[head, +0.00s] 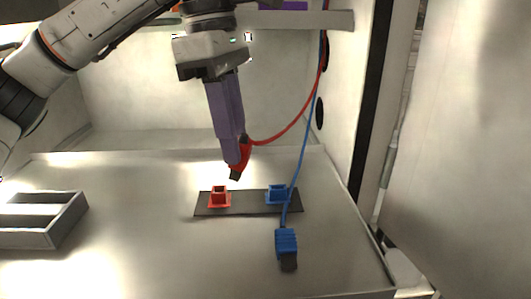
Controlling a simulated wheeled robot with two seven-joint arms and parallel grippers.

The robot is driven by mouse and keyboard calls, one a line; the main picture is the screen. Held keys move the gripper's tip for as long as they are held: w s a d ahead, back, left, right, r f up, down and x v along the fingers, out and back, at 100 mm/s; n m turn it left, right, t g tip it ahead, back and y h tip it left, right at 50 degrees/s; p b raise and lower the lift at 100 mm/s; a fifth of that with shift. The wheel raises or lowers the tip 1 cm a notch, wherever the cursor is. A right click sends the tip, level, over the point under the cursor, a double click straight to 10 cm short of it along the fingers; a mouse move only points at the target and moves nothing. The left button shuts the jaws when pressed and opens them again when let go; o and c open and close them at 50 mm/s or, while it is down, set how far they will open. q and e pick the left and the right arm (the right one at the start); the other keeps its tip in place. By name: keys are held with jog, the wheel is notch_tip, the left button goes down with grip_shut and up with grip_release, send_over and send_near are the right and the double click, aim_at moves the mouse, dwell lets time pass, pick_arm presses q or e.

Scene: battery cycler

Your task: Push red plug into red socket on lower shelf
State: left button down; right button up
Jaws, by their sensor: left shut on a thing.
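The red plug (242,158) has a black tip and a red cable that runs up to the right. My left gripper (236,150) is shut on it and holds it above and behind the socket plate, tilted, with its tip pointing down. The red socket (219,198) stands on the left part of a dark plate (248,208) on the lower shelf (150,225). The plug is apart from the socket, up and to its right in the picture. My right gripper is not in view.
A blue socket (277,194) stands on the plate's right part. A blue plug (286,243) lies in front of it, its blue cable (302,150) passing over the socket's edge. A grey tray (40,222) is at left. An open door (455,150) stands at right.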

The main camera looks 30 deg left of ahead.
pick_arm(q)
jog(key=w+a+n+t+h, duration=0.2)
jog(key=a+n, duration=0.1)
jog(key=a, duration=0.3)
jog(key=f+b, duration=0.1)
jog(key=f, duration=0.1)
jog(key=a+f+b, duration=0.1)
jog(key=f, duration=0.2)
jog(key=shift+s+a, duration=0.1)
dwell(1.8)
jog(key=shift+f+b, duration=1.1)
jog(key=shift+f, duration=0.5)
dwell(1.7)
jog(key=c, duration=1.5)
grip_release()
jog(key=shift+r, duration=0.1)
